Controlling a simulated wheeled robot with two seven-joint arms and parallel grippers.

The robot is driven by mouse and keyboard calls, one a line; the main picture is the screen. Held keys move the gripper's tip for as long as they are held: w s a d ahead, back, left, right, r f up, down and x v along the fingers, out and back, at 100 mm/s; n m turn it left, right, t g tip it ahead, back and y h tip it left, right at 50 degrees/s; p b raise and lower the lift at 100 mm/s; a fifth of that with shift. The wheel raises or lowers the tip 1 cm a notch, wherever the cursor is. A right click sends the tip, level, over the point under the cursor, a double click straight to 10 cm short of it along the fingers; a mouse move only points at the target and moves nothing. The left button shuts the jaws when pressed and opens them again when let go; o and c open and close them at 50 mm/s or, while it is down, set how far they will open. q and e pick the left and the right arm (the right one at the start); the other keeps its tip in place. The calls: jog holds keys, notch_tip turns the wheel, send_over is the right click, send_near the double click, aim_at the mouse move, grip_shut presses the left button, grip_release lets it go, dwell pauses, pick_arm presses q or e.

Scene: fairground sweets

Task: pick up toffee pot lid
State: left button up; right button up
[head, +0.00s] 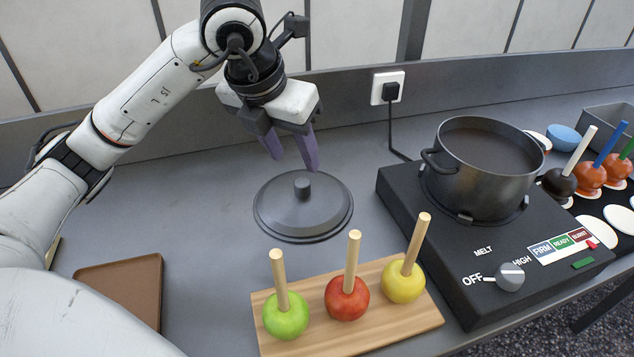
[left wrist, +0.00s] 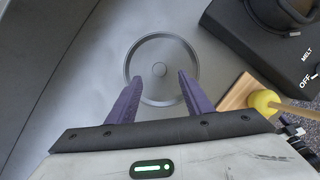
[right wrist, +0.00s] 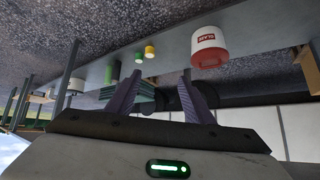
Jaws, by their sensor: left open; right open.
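The toffee pot lid (head: 302,206) is a dark grey disc with a round knob, lying flat on the grey counter left of the hotplate. It also shows in the left wrist view (left wrist: 161,50), with its knob between the fingertip lines. My left gripper (head: 291,165) is open and empty, pointing down above the lid, with its purple fingers apart from the knob. The dark pot (head: 484,165) stands uncovered on the black hotplate (head: 440,250). My right gripper (right wrist: 160,82) is open and empty, away from the lid, which is not in the right wrist view.
A wooden board (head: 395,330) with green, red and yellow apples on upright sticks lies in front of the lid. A brown tray (head: 120,290) is at left. Coated apples (head: 590,178) stand at far right. A wall socket (head: 388,88) with a cable is behind.

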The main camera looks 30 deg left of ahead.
aim_at(302, 182)
pick_arm(q)
notch_tip(302, 182, down, 2)
jog(key=shift+w+a+f, duration=0.1)
jog(key=shift+f, duration=0.05)
jog(key=x, duration=0.5)
jog(key=shift+w+f, duration=0.15)
jog(key=shift+f, duration=0.25)
grip_shut()
